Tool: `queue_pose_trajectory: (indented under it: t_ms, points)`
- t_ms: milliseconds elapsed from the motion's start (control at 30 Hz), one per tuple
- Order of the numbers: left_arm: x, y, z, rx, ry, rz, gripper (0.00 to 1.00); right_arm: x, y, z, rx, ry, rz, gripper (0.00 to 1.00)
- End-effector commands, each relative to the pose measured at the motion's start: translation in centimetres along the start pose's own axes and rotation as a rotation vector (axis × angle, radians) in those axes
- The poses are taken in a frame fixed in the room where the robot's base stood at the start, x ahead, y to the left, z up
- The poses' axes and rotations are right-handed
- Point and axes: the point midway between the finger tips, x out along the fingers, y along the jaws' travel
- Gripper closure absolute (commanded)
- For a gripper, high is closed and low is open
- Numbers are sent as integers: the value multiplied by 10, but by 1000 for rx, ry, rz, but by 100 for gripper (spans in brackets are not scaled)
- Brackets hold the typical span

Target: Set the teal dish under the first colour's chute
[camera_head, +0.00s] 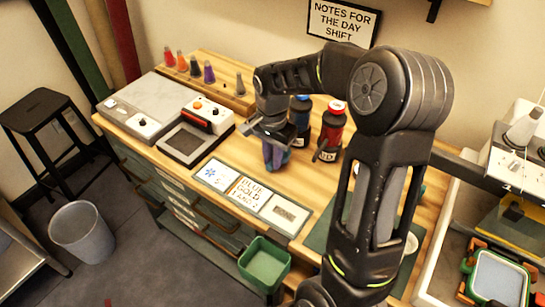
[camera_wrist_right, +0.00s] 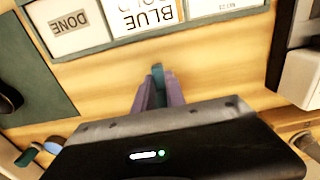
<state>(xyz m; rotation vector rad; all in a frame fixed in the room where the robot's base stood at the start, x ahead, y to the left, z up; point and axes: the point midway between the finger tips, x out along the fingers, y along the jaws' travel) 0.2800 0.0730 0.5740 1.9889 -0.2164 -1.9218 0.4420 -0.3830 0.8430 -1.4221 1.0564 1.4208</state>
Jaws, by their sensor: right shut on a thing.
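My right gripper (camera_head: 275,158) is over the wooden table, pointing down, between the card row and the dispensers. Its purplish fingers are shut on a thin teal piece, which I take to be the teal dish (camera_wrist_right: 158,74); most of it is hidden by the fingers. A blue-topped dark dispenser (camera_head: 300,108) stands just behind and right of the gripper. A red dispenser (camera_head: 333,122) stands to its right. The middle card (camera_head: 247,191) reads "BLUE GOLD 1 AND 2", and it also shows upside down in the wrist view (camera_wrist_right: 150,14). My left gripper is not in view.
A "DONE" card (camera_head: 284,212) lies at the front edge. A dark tray (camera_head: 184,145) and a grey device (camera_head: 145,105) stand on the left. Coloured cones (camera_head: 195,67) line the back rail. A green bin (camera_head: 264,265) sits in front. My arm hides the table's right part.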

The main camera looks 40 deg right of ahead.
Motion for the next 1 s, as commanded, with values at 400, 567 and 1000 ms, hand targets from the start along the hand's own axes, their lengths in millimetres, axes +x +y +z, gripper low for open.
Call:
queue_pose_trajectory:
  t_ms: [400, 567, 1000]
  points:
    - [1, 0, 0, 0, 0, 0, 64, 1, 0, 0, 0, 0, 0, 100]
    - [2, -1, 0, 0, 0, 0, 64, 3, 0, 0, 0, 0, 0, 100]
    - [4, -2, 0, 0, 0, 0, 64, 7, 0, 0, 0, 0, 0, 77]
